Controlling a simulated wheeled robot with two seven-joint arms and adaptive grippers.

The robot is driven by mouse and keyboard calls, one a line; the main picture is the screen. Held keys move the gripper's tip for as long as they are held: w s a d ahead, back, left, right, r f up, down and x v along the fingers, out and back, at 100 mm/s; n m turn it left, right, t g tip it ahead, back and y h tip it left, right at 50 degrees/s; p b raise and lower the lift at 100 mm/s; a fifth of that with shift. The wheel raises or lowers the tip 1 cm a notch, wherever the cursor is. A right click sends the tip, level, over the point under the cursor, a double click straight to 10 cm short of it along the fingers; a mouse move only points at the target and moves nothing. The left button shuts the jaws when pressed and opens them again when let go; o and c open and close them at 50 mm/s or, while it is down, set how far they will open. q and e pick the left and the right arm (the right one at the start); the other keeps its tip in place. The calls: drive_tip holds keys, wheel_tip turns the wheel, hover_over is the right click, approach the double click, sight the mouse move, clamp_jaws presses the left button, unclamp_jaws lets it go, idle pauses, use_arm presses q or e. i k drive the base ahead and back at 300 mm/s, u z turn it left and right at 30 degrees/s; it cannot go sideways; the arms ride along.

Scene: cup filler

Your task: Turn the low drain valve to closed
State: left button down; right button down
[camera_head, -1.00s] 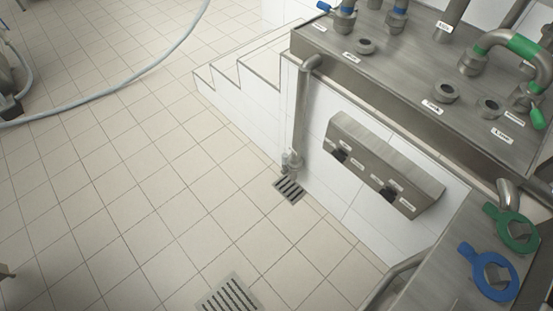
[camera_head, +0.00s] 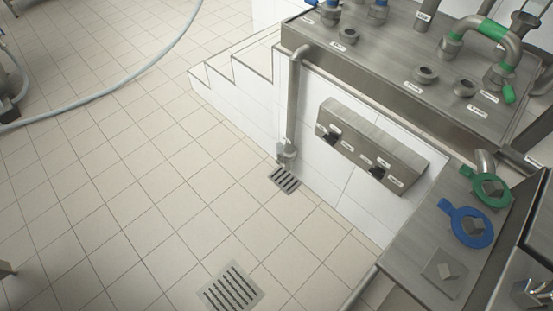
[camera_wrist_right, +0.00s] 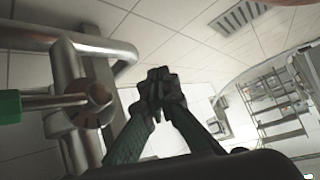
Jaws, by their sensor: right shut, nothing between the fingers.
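In the head view a steel pipe (camera_head: 294,95) runs down the white tiled wall. It ends in a small fitting (camera_head: 287,153) just above a floor drain; it is too small to read any handle position there. In the right wrist view a steel pipe with a round valve body (camera_wrist_right: 92,98) stands at the left, with a green handle (camera_wrist_right: 12,106) on a metal stem pointing left. I cannot tell which valve this is. My right gripper (camera_wrist_right: 160,82) is shut and empty, to the right of this valve and apart from it in the picture. My left gripper is in neither view.
Two floor grates (camera_head: 284,180) lie in the tiled floor. A wall box with black switches (camera_head: 372,145) and a steel counter with green and blue rings (camera_head: 470,228) stand at the right. White steps (camera_head: 235,75) rise behind. The floor at left is open, crossed by a hose (camera_head: 110,86).

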sight(279, 145)
drive_tip(key=u, duration=0.85)
drive_tip(key=i, duration=0.95)
drive_tip(key=z, duration=0.1)
